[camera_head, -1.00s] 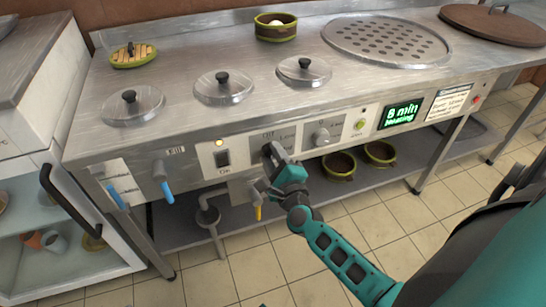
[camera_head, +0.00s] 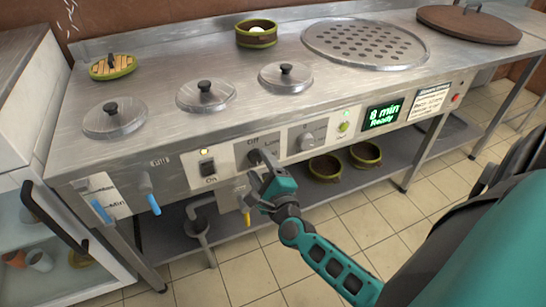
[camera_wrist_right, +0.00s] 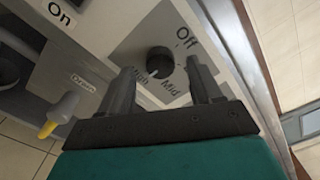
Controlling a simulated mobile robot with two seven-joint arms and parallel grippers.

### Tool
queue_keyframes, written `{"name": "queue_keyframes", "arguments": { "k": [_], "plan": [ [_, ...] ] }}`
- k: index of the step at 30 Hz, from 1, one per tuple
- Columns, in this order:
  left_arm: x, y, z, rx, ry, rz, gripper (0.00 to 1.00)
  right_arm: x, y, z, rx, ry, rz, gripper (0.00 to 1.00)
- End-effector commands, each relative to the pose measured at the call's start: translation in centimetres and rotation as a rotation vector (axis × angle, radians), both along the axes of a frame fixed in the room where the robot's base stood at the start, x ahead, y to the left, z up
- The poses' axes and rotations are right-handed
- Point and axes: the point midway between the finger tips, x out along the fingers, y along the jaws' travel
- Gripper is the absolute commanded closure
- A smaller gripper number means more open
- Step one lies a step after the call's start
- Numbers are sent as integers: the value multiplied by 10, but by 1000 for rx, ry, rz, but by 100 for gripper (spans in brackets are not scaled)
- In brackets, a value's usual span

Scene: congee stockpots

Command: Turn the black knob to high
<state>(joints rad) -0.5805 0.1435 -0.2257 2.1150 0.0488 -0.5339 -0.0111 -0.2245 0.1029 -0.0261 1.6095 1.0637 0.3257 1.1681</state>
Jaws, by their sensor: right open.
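My right gripper (camera_head: 262,172) is just in front of and below the knob in the head view. In the wrist view its two fingers (camera_wrist_right: 163,82) are open, with the knob beyond and between their tips, apparently apart from them. My left gripper is not in view.
The display (camera_head: 382,114) reads 8 min Ready. A yellow-handled drain tap (camera_wrist_right: 60,113) is below. Bowls (camera_head: 325,167) stand on the lower shelf.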

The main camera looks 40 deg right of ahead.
Motion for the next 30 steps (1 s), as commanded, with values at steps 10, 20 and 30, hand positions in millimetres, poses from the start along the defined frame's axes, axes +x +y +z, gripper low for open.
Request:
{"name": "queue_keyframes", "arguments": {
  "k": [10,20,30],
  "plan": [
    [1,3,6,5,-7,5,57,-74,17,0,-1,5,2,36],
    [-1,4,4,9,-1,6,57,-107,25,1,-1,0,0,36],
    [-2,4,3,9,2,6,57,-108,26,0,-1,0,0,36]
  ]
}}
